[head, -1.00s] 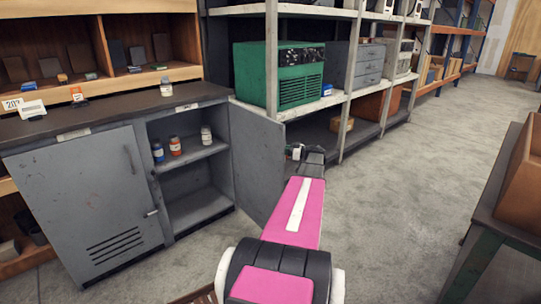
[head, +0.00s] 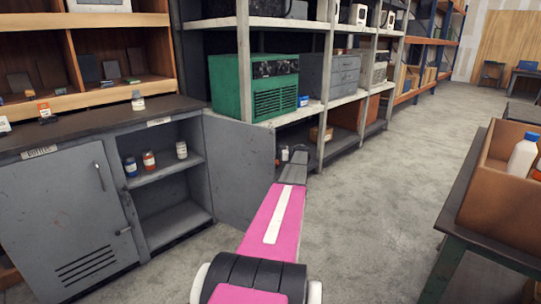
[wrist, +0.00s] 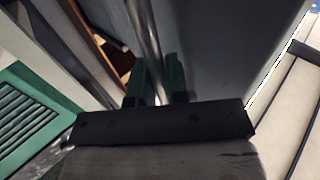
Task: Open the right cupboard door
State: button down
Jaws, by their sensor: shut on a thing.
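The grey cupboard's right door (head: 240,170) stands swung well out from its frame in the head view, and the compartment behind it is exposed. My gripper (head: 292,160) is at the door's outer side near its free edge, partly hidden by my arm. In the wrist view, my gripper's green fingers (wrist: 158,82) are shut around the metal bar handle (wrist: 150,35), with the grey door panel (wrist: 215,45) beside them. The left door (head: 65,215) is closed, with its own bar handle (head: 99,176).
Several small bottles (head: 149,160) stand on the cupboard's inner shelf. A metal shelf unit with a green machine (head: 255,88) stands close behind the open door. A table with a brown box (head: 500,190) is at the right; floor between is clear.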

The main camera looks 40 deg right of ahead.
jog(key=c, duration=1.1)
grip_release()
jog(key=shift+c, duration=0.2)
jog(key=v, duration=1.1)
jog(key=shift+w, duration=0.15)
